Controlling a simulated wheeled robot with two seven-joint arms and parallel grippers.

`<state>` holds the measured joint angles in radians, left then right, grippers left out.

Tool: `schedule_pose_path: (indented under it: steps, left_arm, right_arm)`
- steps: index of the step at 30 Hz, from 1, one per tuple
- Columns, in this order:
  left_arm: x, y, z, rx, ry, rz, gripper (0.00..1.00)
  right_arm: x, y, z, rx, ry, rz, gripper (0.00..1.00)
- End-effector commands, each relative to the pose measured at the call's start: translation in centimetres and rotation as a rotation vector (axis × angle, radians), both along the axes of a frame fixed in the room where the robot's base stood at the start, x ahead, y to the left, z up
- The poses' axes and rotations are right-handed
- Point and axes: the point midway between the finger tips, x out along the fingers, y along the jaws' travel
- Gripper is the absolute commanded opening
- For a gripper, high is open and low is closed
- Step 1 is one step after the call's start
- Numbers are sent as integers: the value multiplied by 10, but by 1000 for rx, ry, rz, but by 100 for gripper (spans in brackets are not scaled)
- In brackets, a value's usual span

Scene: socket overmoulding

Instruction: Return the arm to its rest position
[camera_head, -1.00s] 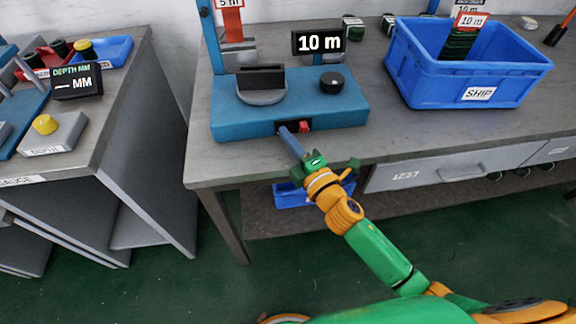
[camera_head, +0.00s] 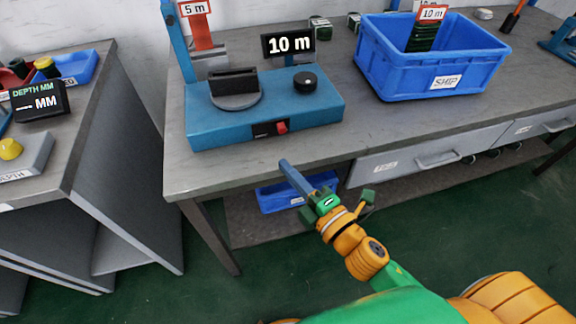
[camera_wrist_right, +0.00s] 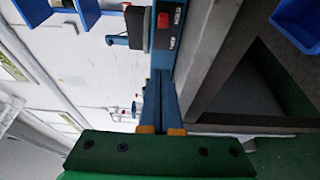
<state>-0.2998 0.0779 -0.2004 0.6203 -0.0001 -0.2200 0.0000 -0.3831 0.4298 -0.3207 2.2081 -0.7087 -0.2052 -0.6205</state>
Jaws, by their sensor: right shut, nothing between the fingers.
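My right arm, green and orange, comes in from the bottom right of the head view. Its gripper (camera_head: 284,164) is shut and empty, just off the front edge of the workbench (camera_head: 185,176). The long blue fingers lie together, and they also show together in the right wrist view (camera_wrist_right: 161,80). The blue machine (camera_head: 330,108) with the red switch (camera_head: 282,127) stands on the bench beyond the fingertips, apart from them. Its display (camera_head: 288,44) reads 10 m. My left gripper is not in view.
A blue SHIP bin (camera_head: 385,75) holding a dark coil stands on the bench at right. Another bench (camera_head: 92,100) with a depth gauge stands at left. Green floor lies open in front.

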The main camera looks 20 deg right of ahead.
Motion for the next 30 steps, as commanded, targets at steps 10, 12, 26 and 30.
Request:
schedule_pose_path:
  steps: [10,12,26,30]
  left_arm:
    - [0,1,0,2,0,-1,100]
    - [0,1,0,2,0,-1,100]
    - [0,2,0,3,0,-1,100]
    - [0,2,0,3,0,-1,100]
  right_arm:
    - [-1,-49,-35,306,285,-289,0]
    - [-15,-69,-63,481,460,-449,0]
    - [-161,-61,-189,1047,1297,-1139,0]
    - [-161,-60,-239,1025,1319,-1155,0]
